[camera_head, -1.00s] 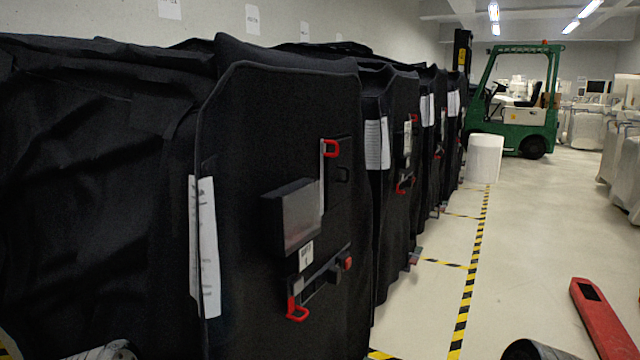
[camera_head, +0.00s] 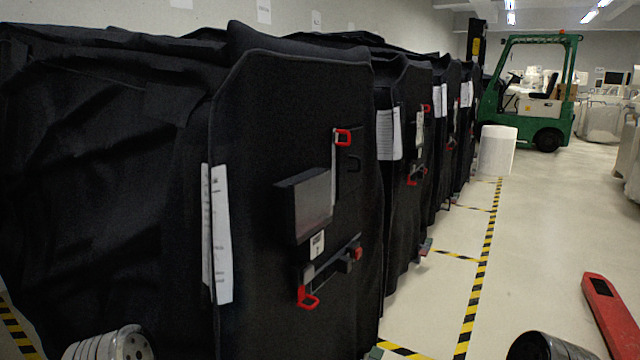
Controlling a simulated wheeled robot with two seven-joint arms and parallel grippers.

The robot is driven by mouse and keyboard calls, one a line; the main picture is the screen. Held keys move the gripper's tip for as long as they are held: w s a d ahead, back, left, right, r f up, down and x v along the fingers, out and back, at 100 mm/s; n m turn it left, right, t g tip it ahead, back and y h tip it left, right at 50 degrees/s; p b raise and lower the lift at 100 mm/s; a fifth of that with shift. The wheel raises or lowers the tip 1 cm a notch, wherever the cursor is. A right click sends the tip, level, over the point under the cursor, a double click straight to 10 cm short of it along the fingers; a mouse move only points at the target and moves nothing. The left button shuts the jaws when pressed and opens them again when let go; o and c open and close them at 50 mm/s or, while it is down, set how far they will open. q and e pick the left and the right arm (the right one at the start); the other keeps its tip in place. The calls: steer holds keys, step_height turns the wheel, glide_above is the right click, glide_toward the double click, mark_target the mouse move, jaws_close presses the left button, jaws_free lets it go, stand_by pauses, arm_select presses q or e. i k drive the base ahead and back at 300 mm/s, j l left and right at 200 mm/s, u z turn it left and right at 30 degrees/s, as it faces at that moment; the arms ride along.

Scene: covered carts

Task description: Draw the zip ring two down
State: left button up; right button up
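The nearest covered cart (camera_head: 260,130) shows a black fabric front panel. On it are an upper red ring (camera_head: 342,136) at the top of a pale vertical strip and a lower red ring (camera_head: 306,298) at the end of a slanted dark rail. A small red piece (camera_head: 358,253) sits at that rail's upper end. A dark box (camera_head: 304,204) and a small white label (camera_head: 317,245) are between the rings. Parts of my two arms show at the bottom edge, left and right, apart from the panel. Neither gripper's fingers are in view.
More black covered carts (camera_head: 410,200) with red rings stand in a row behind. Yellow-black floor tape (camera_head: 478,285) runs along them. A red pallet-truck part (camera_head: 606,310) lies at lower right. A white drum (camera_head: 497,150) and green forklift (camera_head: 530,90) stand at the back.

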mark_target(349, 139)
steer(key=i+l+u, duration=0.1)
steer(key=u, duration=0.35)
steer(key=l+u, duration=0.2)
steer(key=u, duration=0.2)
steer(key=i+l+u, duration=0.15)
steer(key=l+u, duration=0.15)
steer(key=l, duration=0.65)
steer(key=i+l+u, duration=0.1)
steer(key=l+u, duration=0.25)
steer(key=l, duration=1.2)
